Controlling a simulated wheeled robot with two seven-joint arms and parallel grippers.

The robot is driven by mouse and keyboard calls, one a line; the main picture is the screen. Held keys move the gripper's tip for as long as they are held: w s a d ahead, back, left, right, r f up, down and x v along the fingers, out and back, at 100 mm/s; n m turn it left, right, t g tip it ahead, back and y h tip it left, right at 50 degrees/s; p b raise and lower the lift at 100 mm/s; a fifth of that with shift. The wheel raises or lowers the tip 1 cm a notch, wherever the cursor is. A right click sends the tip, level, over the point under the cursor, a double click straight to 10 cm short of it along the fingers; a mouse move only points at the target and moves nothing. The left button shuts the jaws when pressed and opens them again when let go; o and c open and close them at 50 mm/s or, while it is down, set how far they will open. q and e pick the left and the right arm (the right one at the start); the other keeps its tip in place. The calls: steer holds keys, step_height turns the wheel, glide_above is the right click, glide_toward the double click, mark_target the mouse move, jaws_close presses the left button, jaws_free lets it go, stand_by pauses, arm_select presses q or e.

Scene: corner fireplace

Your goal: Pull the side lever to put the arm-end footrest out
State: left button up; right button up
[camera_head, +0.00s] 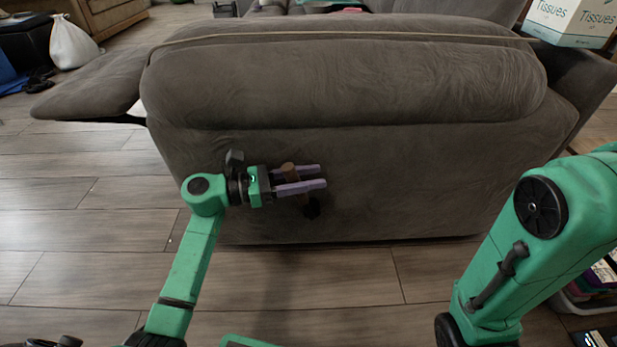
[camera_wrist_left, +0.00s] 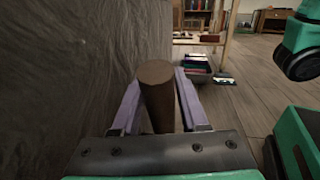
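The grey recliner sofa's side (camera_head: 350,175) faces me in the head view. The arm-end footrest (camera_head: 95,84) sticks out to the left as a padded grey panel, raised off the floor. The side lever, a brown round-ended peg (camera_wrist_left: 155,75), stands out from the sofa's lower side; it also shows in the head view (camera_head: 289,170). My left gripper (camera_head: 322,176) has its purple fingers on both sides of the lever. In the left wrist view the fingers (camera_wrist_left: 157,95) look closed against it. My right gripper is hidden; only my right arm shows.
A tissue box (camera_head: 572,20) is at the sofa's back right. A white bag (camera_head: 73,43) lies on the floor at the far left. A bin with coloured items (camera_head: 590,290) is at the lower right. The wood floor (camera_head: 85,220) to the left is clear.

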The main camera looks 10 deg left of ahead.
arm_select(q)
jaws_close()
stand_by(1.2)
